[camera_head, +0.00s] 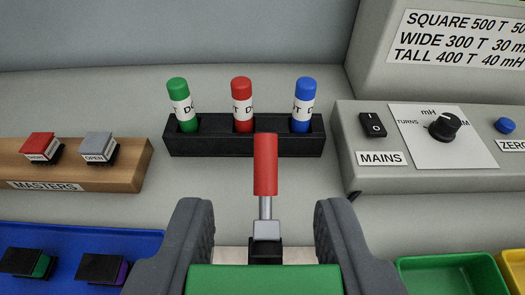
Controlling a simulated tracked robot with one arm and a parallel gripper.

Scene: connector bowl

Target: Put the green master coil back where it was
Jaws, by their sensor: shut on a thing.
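My gripper (265,250) is at the bottom middle, its two dark grey fingers apart around a green block (265,280). The block fills the space between the fingers and looks like the green master coil. Only its upper part shows; the rest is cut off by the lower picture edge. The wooden MASTERS rack (120,175) stands at the left. It carries a red coil (39,147) and a grey coil (96,146) on dark bases, both with small labels. The rack's left end is out of view.
A red-handled lever (265,165) stands upright just beyond my gripper. Behind it, a black holder (285,145) carries green, red and blue markers. A control box (350,140) is at right. A blue tray (120,240) with connectors is lower left; green and yellow bins (450,262) are lower right.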

